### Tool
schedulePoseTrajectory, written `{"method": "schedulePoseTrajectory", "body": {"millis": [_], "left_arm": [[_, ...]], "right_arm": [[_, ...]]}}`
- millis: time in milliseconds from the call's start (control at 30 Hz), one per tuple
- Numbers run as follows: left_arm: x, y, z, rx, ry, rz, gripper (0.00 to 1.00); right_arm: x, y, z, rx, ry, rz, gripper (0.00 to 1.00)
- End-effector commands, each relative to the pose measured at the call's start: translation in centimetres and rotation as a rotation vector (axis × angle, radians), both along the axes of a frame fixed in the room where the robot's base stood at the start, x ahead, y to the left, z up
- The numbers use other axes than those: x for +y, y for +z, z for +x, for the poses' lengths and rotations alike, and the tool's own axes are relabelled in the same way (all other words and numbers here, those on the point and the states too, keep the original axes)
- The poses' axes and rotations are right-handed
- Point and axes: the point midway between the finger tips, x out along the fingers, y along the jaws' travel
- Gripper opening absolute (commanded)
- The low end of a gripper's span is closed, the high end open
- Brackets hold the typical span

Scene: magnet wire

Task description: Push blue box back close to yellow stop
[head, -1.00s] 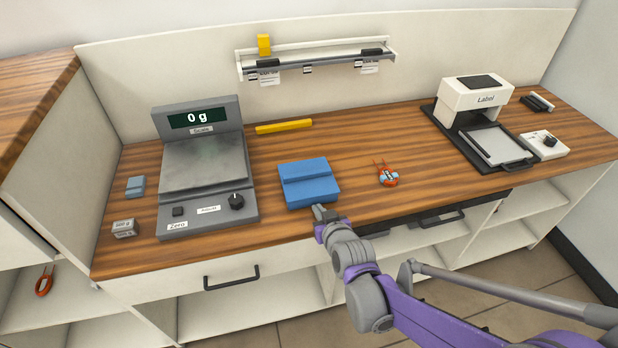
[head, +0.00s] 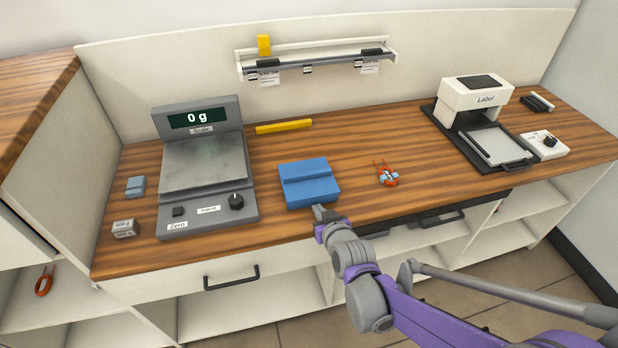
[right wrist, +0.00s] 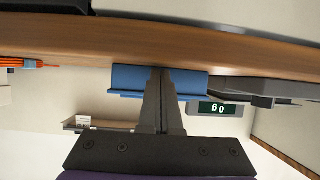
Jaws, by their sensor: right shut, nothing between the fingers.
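The blue box (head: 309,184) sits on the wooden bench top, right of the scale. The yellow stop (head: 284,127) is a yellow bar lying on the bench behind it, with a strip of bare wood between the two. My right gripper (head: 322,213) is shut and empty at the front edge of the blue box. In the right wrist view the shut fingers (right wrist: 162,100) overlap the blue box (right wrist: 185,80); whether they touch it I cannot tell. My left gripper is not in view.
The scale (head: 204,165) reading 0 g stands left of the box. A label device (head: 476,100) stands at the far right. A wall rail (head: 318,63) hangs above the back of the bench.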

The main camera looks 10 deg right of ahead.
Motion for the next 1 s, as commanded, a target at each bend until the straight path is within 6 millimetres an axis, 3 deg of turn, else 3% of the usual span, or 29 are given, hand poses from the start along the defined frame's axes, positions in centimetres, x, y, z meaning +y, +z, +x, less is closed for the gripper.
{"method": "schedulePoseTrajectory", "body": {"millis": [1000], "left_arm": [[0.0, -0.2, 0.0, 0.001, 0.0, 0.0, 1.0]], "right_arm": [[0.3, 0.0, 3.6, 0.0, 0.0, 0.0, 0.0]]}}
